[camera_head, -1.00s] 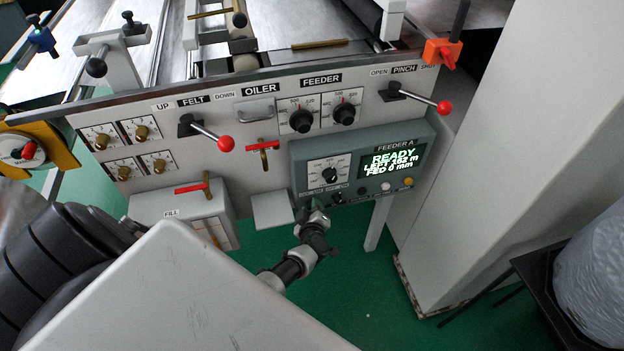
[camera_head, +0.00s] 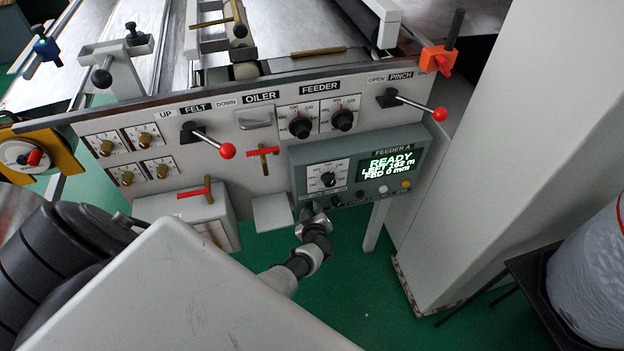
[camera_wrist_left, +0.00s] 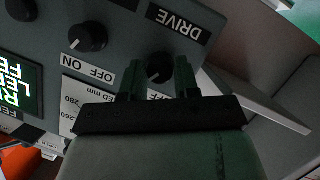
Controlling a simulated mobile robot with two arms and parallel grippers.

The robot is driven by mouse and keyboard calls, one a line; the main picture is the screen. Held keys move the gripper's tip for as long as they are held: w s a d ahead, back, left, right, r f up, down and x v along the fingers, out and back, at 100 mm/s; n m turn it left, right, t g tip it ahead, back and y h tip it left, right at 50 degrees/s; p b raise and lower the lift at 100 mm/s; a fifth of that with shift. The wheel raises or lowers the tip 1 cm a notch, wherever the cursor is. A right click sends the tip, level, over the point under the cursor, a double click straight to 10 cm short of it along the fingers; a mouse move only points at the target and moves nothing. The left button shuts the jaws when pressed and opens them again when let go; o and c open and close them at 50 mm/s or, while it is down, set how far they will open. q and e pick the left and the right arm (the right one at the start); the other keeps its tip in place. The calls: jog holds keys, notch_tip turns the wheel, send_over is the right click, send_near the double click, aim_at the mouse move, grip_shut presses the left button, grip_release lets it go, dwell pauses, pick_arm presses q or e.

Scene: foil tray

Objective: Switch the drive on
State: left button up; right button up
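The feeder A control box (camera_head: 400,148) has a lit screen reading READY. In the left wrist view, the black drive knob (camera_wrist_left: 158,70) sits under an upside-down DRIVE label (camera_wrist_left: 176,24). The two fingers of my left gripper (camera_wrist_left: 160,78) stand apart, one on each side of this knob. I cannot tell whether they touch it. Part of an OFF mark shows beside the knob; the gripper covers the rest. In the head view, my left gripper (camera_head: 309,213) is at the box's lower left corner and hides the drive knob. My right gripper is not in view.
A second black knob with ON and OFF marks (camera_wrist_left: 88,38) is close beside the gripper. A feed dial (camera_head: 328,178) and small buttons are on the box. Red-ball levers (camera_head: 227,151) stick out from the machine front. A grey column (camera_head: 470,160) stands to the right.

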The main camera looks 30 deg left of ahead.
pick_arm(q)
jog(key=o, duration=0.4)
jog(key=shift+o, duration=0.2)
jog(key=shift+s+d+r, duration=0.1)
jog(key=shift+s+d, duration=0.05)
jog(key=p+v, duration=0.6)
jog(key=v, duration=0.4)
jog(key=shift+p, duration=0.4)
jog(key=shift+s+d, duration=0.1)
jog(key=shift+s, duration=0.05)
